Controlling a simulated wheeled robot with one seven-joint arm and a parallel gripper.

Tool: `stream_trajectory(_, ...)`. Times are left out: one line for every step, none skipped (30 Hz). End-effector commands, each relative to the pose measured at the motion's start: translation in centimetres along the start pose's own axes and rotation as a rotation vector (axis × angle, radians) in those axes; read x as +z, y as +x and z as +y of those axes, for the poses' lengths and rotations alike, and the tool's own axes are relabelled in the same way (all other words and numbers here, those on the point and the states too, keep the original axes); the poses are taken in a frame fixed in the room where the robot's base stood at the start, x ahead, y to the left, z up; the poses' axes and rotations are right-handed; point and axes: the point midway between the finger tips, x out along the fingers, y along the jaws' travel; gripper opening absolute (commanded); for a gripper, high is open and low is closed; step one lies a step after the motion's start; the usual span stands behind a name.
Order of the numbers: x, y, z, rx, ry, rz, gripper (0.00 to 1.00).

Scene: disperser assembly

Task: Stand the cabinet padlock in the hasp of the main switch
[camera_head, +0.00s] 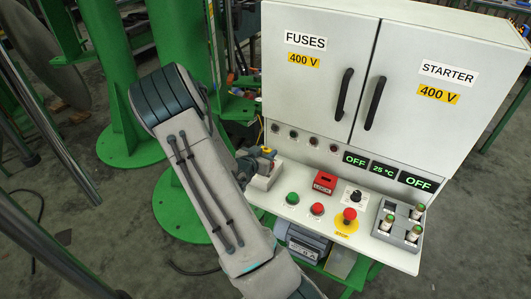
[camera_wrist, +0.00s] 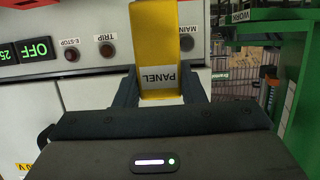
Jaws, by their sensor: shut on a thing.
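My gripper (camera_head: 257,160) is at the left end of the cabinet's sloping panel. In the wrist view my gripper (camera_wrist: 160,92) is shut on a yellow block-shaped body labelled PANEL, which I take as the padlock (camera_wrist: 158,45). Only a small yellow part of the padlock (camera_head: 267,150) shows in the head view. Its shackle is not clearly visible. A pale box-like piece (camera_head: 264,181) sits just below my gripper at the panel's left edge. I cannot tell whether it is the main switch, or whether the padlock touches it. The hasp is not discernible.
The panel (camera_head: 287,213) bears a red LOCK box (camera_head: 324,182), green (camera_head: 292,198) and red buttons (camera_head: 317,209), a black knob (camera_head: 355,196), a red stop button (camera_head: 349,215) and a grey fuse block (camera_head: 399,230). The cabinet doors (camera_head: 413,90) rise behind. Green posts (camera_head: 109,70) stand left.

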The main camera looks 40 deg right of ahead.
Motion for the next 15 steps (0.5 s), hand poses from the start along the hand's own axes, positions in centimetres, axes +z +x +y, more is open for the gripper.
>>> stream_trajectory(-0.06, 0.0, 0.0, 0.0, 0.0, 0.001, 0.1)
stream_trajectory(-0.06, 0.0, 0.0, 0.0, 0.0, 0.001, 0.1)
stream_trajectory(-0.06, 0.0, 0.0, 0.0, 0.0, 0.001, 0.1)
stream_trajectory(-0.06, 0.0, 0.0, 0.0, 0.0, 0.001, 0.1)
stream_trajectory(-0.04, 0.01, 0.0, 0.0, 0.0, 0.001, 0.1)
stream_trajectory(0.0, 0.02, 0.0, 0.0, 0.0, 0.001, 0.1)
stream_trajectory(0.04, 0.03, 0.0, 0.0, 0.0, 0.001, 0.1)
stream_trajectory(0.09, 0.05, 0.0, 0.0, 0.0, 0.001, 0.1)
stream_trajectory(0.18, 0.08, 0.0, 0.0, 0.0, 0.001, 0.1)
stream_trajectory(0.25, 0.1, 0.0, 0.0, 0.0, 0.001, 0.1)
stream_trajectory(0.33, 0.12, 0.0, 0.0, 0.001, 0.001, 0.1)
stream_trajectory(0.43, 0.16, 0.0, 0.0, 0.0, 0.001, 0.1)
stream_trajectory(0.51, 0.18, 0.0, 0.0, 0.0, 0.001, 0.1)
stream_trajectory(0.59, 0.21, -0.01, 0.0, 0.001, 0.001, 0.1)
stream_trajectory(0.69, 0.24, -0.01, 0.0, 0.001, 0.001, 0.1)
